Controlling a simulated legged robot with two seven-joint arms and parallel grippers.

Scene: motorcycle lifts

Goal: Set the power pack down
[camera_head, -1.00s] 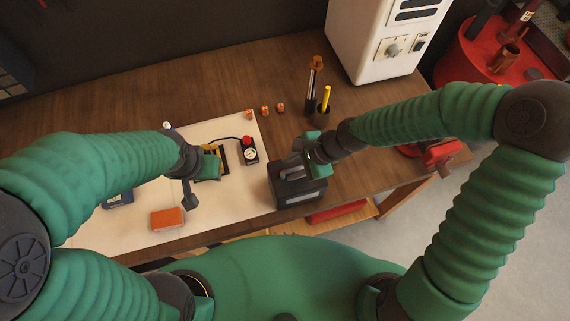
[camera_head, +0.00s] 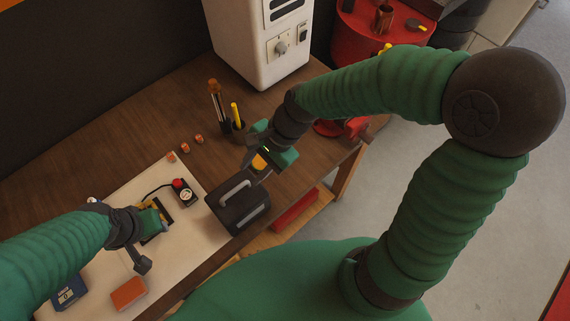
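The power pack (camera_head: 222,215), a dark box with a pale grey handle (camera_head: 235,188) on top, stands upright at the front edge of the workbench, beside the right side of the pale mat. My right gripper (camera_head: 258,170) is just behind and to the right of the box, close to the handle. The handle shows clear of it. Its fingers look apart, with nothing seen between them. My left gripper (camera_head: 150,220) is over the mat by a yellow and black item (camera_head: 160,232). Its fingertips are partly hidden, so I cannot tell if it holds anything.
On the pale mat (camera_head: 190,250) are an orange block (camera_head: 128,293), a blue box (camera_head: 69,292) and a small device with a red knob (camera_head: 184,193). Several small copper-coloured pieces and a tool cup (camera_head: 236,130) stand behind. A white machine (camera_head: 258,45) is at the back.

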